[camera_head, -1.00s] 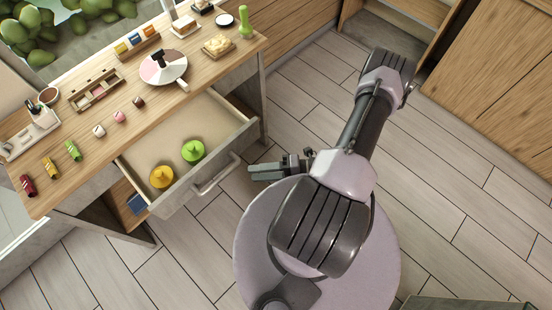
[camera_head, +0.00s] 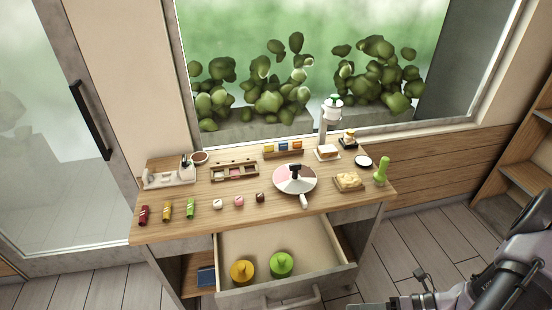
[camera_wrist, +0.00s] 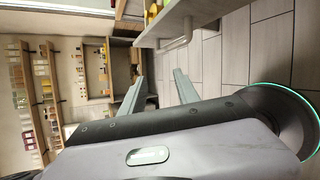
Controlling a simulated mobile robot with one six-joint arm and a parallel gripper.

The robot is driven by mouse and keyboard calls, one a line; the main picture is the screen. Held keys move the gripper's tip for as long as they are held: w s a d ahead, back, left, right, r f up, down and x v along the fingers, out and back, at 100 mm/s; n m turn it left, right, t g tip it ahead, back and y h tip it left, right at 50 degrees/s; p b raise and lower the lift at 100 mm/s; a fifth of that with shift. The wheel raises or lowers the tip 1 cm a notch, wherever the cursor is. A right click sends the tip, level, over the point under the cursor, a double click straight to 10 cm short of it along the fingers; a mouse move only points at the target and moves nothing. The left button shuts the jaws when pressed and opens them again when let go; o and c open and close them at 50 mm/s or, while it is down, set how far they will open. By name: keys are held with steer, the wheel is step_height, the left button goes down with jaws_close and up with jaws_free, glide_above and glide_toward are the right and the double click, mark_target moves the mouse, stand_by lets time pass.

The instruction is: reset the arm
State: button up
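My gripper (camera_wrist: 157,88) shows in the wrist view with its two fingers apart and nothing between them. In the head view my arm is at the lower right, and the gripper end lies low beside the drawer's right front corner, partly cut off by the frame edge. The open drawer (camera_head: 300,240) of the wooden desk (camera_head: 325,205) holds a yellow knobbed object (camera_head: 242,272) and a green one (camera_head: 281,265). My gripper is apart from both.
The desk top carries a round pink, white and dark spinner (camera_head: 294,180), a green bottle-like item (camera_head: 382,172), several small rolls and cubes, and trays. A window with plants stands behind. Shelves (camera_head: 525,175) stand at right. Floor is clear right of the desk.

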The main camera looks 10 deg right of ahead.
steer(key=w+a+r+n+g+h, duration=0.2)
steer(key=r+n, duration=0.3)
steer(key=n, duration=0.1)
steer(key=w+a+r+n+g+h, duration=0.2)
steer(key=r+n, duration=0.3)
steer(key=r, duration=0.1)
steer(key=s+a+r+n+t+h+b, duration=0.1)
steer(key=s+a+r+n+t+h, duration=0.1)
steer(key=a+r+n, duration=0.5)
steer(key=s+a+r+n+t+h+b, duration=0.1)
steer(key=s+a+r+n+t+h, duration=0.1)
steer(key=a+r+n+h, duration=0.2)
steer(key=a+r+n, duration=0.3)
steer(key=r+n, duration=0.3)
steer(key=n, duration=0.4)
steer(key=shift+s+a+t, duration=0.15)
steer(key=shift+s+t, duration=0.05)
steer(key=shift+t, duration=0.2)
